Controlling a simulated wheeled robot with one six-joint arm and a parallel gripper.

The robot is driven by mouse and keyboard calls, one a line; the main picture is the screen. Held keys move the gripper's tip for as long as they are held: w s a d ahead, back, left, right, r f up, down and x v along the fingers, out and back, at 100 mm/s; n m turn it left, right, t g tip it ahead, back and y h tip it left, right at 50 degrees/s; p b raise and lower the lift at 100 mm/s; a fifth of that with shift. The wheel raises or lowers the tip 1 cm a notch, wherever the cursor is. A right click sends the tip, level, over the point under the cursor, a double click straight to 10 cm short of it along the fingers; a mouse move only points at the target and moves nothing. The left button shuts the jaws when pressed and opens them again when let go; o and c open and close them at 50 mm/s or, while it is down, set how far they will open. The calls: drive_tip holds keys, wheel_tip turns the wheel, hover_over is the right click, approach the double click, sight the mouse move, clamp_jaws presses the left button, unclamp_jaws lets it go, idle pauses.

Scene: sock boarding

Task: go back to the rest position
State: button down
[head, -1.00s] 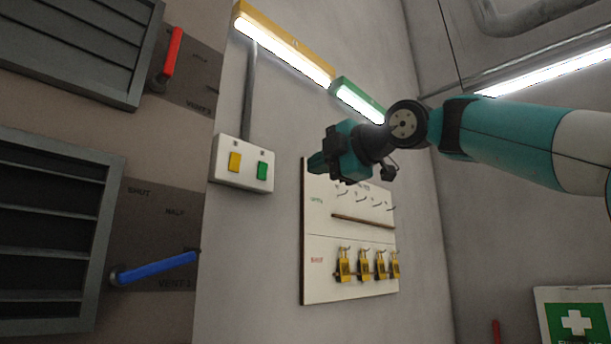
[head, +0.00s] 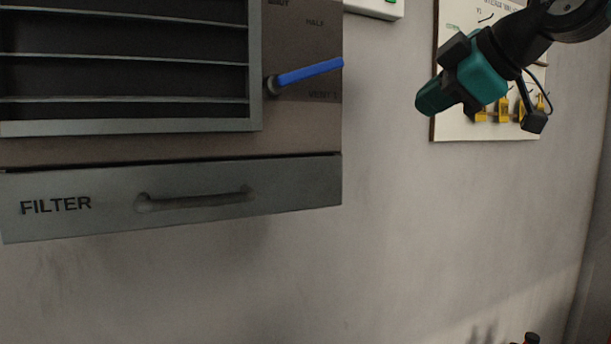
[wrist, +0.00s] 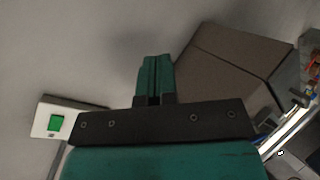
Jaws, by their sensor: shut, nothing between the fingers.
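My gripper (head: 430,101) is at the upper right of the head view, in front of the board on the wall. It is teal and dark grey, and its fingers point down and left. In the wrist view its two teal fingers (wrist: 154,76) are pressed together with nothing between them. It touches nothing that I can see.
The vent unit has a blue lever (head: 308,72) and a drawer marked FILTER (head: 100,205), which looks closed. A switch box shows its green button (wrist: 56,123) in the wrist view. The board (head: 450,125) carries yellow tags. The wall below is clear.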

drive_tip(key=s+a+f+m+g+h, duration=0.1)
drive_tip(key=s+f+m+g, duration=0.3)
drive_tip(key=s+f, duration=0.8)
drive_tip(key=s+a+f+m+g+h+b, duration=0.1)
drive_tip(key=s+f+m+g, duration=0.4)
drive_tip(key=s+f, duration=0.6)
wheel_tip(320, 180, down, 8)
drive_tip(key=shift+s+a+f+g, duration=0.25)
drive_tip(key=shift+s+a+g, duration=0.1)
drive_tip(key=shift+a+g, duration=0.35)
